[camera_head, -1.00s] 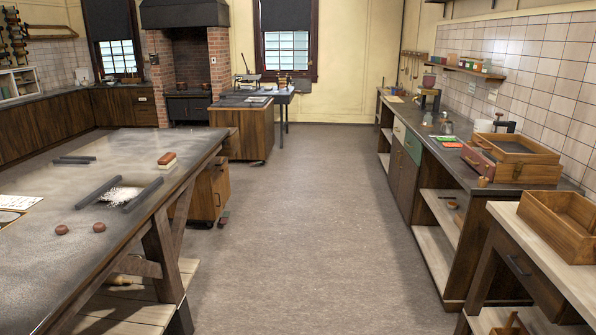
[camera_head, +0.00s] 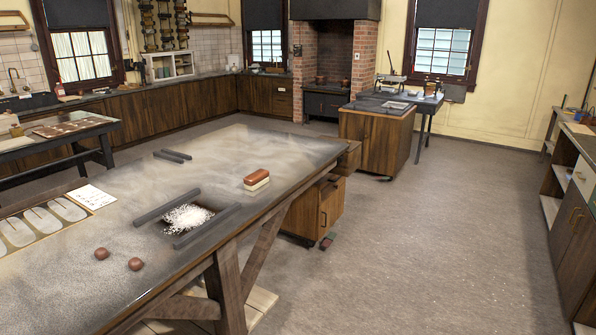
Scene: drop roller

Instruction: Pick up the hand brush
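A hand brush (camera_head: 257,179) with a reddish-brown back and a pale cream lower part lies on the large dusty worktable (camera_head: 215,150), near its right edge. It stands apart from the other things on the table. My gripper is not in view.
Two dark bars (camera_head: 168,206) flank a white powder pile (camera_head: 187,217) in front of the brush. Two brown lumps (camera_head: 102,253) and a white sheet (camera_head: 91,196) lie nearer. A wooden cabinet (camera_head: 376,138) stands behind. Open floor (camera_head: 420,250) lies to the right.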

